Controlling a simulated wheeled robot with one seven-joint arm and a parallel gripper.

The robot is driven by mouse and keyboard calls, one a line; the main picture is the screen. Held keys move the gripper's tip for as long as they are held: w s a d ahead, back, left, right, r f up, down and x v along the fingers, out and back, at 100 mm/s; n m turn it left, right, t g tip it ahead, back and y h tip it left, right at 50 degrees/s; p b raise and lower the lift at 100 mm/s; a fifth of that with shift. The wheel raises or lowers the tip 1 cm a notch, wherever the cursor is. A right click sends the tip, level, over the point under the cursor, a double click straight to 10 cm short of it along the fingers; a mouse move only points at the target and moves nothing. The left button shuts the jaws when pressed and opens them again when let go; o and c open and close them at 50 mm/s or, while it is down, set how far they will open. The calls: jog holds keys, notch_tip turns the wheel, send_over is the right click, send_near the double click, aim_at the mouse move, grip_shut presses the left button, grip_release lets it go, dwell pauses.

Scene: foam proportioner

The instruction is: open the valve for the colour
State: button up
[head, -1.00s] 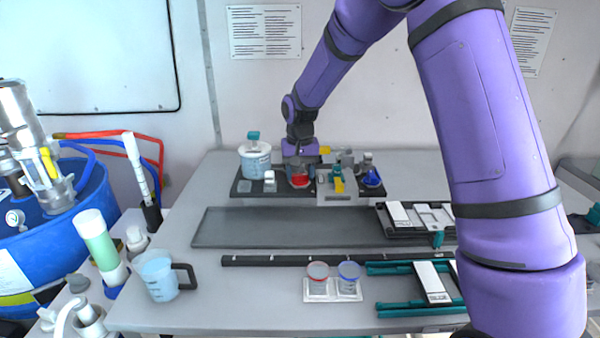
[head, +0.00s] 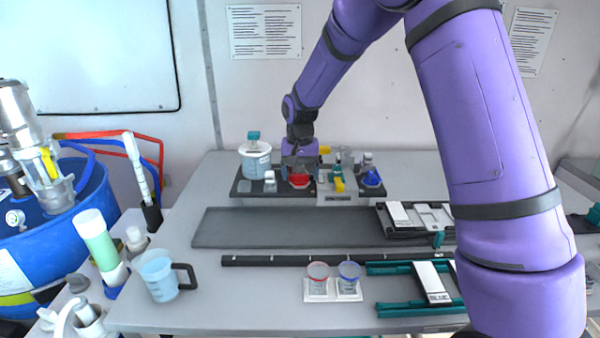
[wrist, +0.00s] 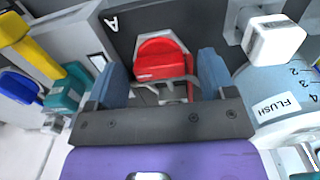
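My gripper (wrist: 162,75) is open in the wrist view, its two blue-grey fingers on either side of a red knob-like part (wrist: 160,58). The fingers look close to its sides, but I cannot tell whether they touch it. In the head view my gripper (head: 300,162) is low over the rear black plate, just above the red part (head: 299,181). A yellow handle (head: 338,184) and a blue part (head: 371,178) stand to its right. They show at the left of the wrist view as a yellow handle (wrist: 52,66) and a blue part (wrist: 18,88).
A white-lidded container (head: 255,162) and a white knob (head: 269,177) stand left of the gripper. Red-rimmed (head: 318,273) and blue-rimmed (head: 349,272) cups stand in front.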

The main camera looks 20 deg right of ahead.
aim_at(300, 174)
notch_tip(300, 174, up, 11)
dwell(0.7)
dwell(0.3)
jog(key=s+d+r+n+t, duration=0.1)
jog(key=s+d+r, duration=0.1)
jog(key=s+r, duration=0.55)
jog(key=s+d+r+n+t, duration=0.15)
jog(key=s+r, duration=0.25)
jog(key=s, duration=0.7)
jog(key=s+d+f+n+t, duration=0.1)
jog(key=s+d+t, duration=0.1)
jog(key=s, duration=1.7)
jog(key=shift+d+t, duration=0.35)
jog(key=shift+d, duration=0.3)
